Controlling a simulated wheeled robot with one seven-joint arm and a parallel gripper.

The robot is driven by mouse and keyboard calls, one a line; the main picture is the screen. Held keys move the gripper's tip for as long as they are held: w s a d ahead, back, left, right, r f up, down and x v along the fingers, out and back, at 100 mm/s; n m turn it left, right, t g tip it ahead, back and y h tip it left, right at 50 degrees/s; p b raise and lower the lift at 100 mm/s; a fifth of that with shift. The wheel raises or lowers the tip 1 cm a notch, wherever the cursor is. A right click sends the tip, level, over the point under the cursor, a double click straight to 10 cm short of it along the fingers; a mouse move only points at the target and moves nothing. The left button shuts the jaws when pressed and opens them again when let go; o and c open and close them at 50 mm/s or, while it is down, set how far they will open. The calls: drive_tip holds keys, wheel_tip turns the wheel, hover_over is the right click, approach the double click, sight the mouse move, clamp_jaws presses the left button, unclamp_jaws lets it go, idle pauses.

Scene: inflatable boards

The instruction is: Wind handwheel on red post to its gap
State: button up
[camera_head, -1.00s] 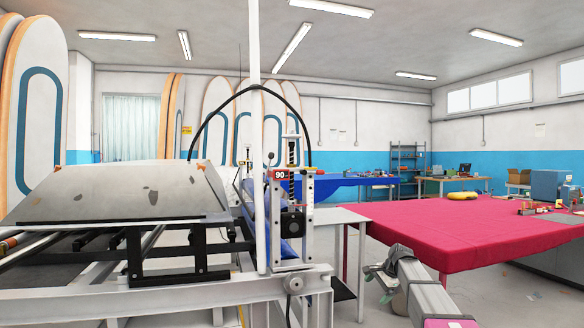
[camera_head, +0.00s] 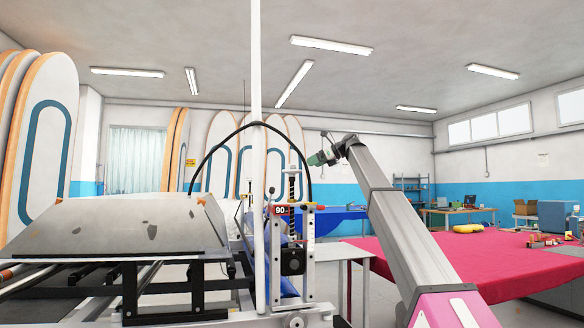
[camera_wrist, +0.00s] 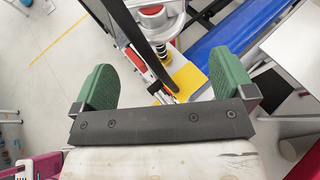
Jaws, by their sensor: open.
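A white post unit with a red "90" label (camera_head: 280,210) and a dark threaded spindle (camera_head: 293,188) stands at the centre of the head view. A grey round knob (camera_head: 296,321) sits low on its front. I cannot tell which part is the handwheel. My gripper (camera_head: 318,158) is raised up and right of the spindle in the head view. Its green fingers are wide apart in the wrist view (camera_wrist: 163,88), with nothing held between them.
A pale speckled board (camera_head: 140,222) lies on a black-railed frame at left. A thin white pole (camera_head: 256,120) and a black hose (camera_head: 222,137) rise close to the post. A red-covered table (camera_head: 470,262) fills the right. A blue bench (camera_head: 335,222) stands behind.

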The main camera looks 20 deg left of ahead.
drive_tip(key=a, duration=0.7)
drive_tip(key=a+f, duration=0.1)
drive_tip(key=a, duration=0.2)
drive_tip(key=shift+w+a+f, duration=0.1)
drive_tip(key=shift+w+a, duration=0.05)
drive_tip(key=shift+a, duration=0.25)
drive_tip(key=c, duration=0.6)
